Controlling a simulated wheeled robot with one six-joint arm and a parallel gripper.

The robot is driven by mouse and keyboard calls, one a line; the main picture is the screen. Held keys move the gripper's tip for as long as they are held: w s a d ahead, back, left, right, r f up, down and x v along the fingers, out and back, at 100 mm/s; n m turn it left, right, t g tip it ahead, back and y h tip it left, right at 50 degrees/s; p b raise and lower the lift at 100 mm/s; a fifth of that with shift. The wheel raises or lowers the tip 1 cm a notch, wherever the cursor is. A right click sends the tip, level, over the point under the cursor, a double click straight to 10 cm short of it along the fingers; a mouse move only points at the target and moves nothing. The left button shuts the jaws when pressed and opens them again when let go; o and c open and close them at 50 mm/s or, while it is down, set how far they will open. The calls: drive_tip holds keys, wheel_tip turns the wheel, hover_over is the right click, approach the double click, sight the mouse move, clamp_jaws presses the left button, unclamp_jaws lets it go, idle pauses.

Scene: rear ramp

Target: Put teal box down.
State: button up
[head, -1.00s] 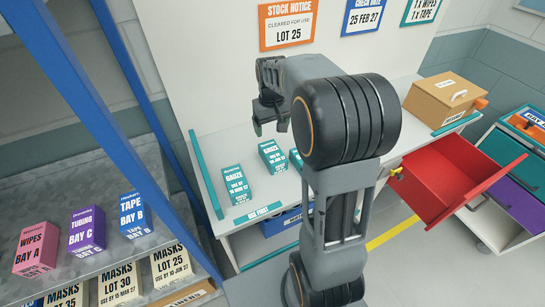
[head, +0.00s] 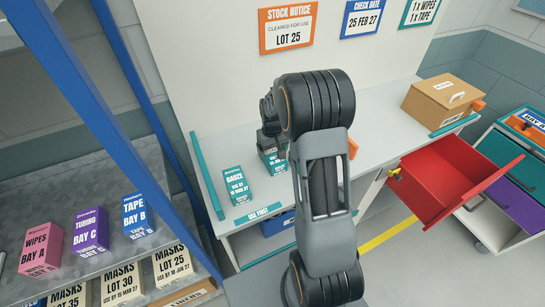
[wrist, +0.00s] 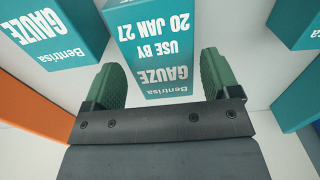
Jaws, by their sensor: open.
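The teal gauze box (wrist: 160,30) marked "use by 20 Jan 27" is between the two green fingertips of my gripper (wrist: 158,78) in the wrist view. The fingers stand apart on either side of it; I cannot tell whether they touch it. In the head view this teal box (head: 277,161) stands on the white counter (head: 222,150), partly hidden by my gripper (head: 268,142). Another teal gauze box (head: 238,185) stands to its left near the "use first" label (head: 258,215). In the wrist view, teal boxes show at upper left (wrist: 60,30) and right (wrist: 299,95).
An open red drawer (head: 440,180) sticks out at the right. A cardboard box (head: 440,98) stands on the counter's right end. A shelf with pink (head: 40,250), purple (head: 90,232) and blue (head: 137,215) boxes is at the left. My arm hides part of the counter.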

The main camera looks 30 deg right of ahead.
sight(272, 153)
drive_tip(key=shift+f, duration=1.65)
drive_tip(key=shift+c, duration=0.2)
drive_tip(key=shift+w, duration=0.1)
drive_tip(key=c, duration=0.8)
drive_tip(key=shift+r, duration=0.1)
